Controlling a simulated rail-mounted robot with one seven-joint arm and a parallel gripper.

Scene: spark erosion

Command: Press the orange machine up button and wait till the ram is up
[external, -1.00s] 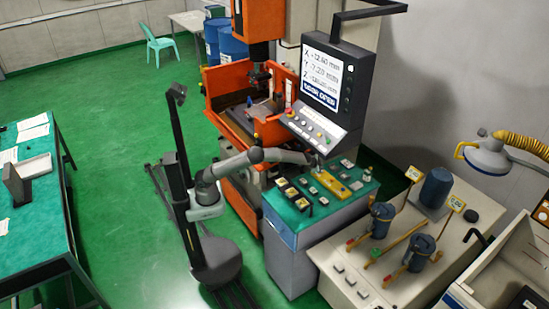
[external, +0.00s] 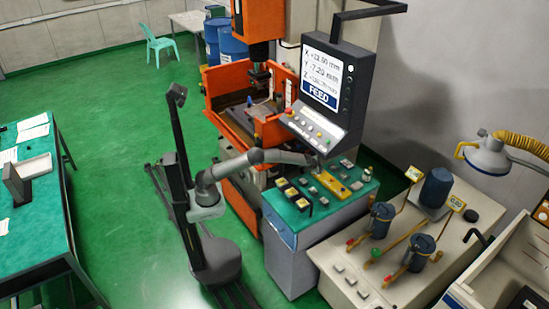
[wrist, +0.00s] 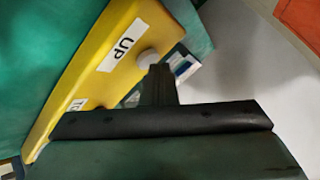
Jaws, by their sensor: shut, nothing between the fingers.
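The orange machine (external: 263,20) stands at the back, with its ram and tool end (external: 259,76) above the orange work tank (external: 226,85). A yellow control box (external: 332,186) lies on the teal top of a cabinet. In the wrist view it carries an "UP" label (wrist: 122,47) beside a round white button (wrist: 148,59). A second label is partly hidden by my gripper. My gripper (wrist: 160,70) is shut and empty, its tips right at the white button; I cannot tell whether they press it. In the external view my gripper (external: 320,168) is small over the box.
The machine's screen (external: 322,75) reads "FEED" in its lower line and hangs above the cabinet (external: 292,226), close to my arm. Several small switches sit around the box. A bench with blue pumps (external: 382,220) stands to the right.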

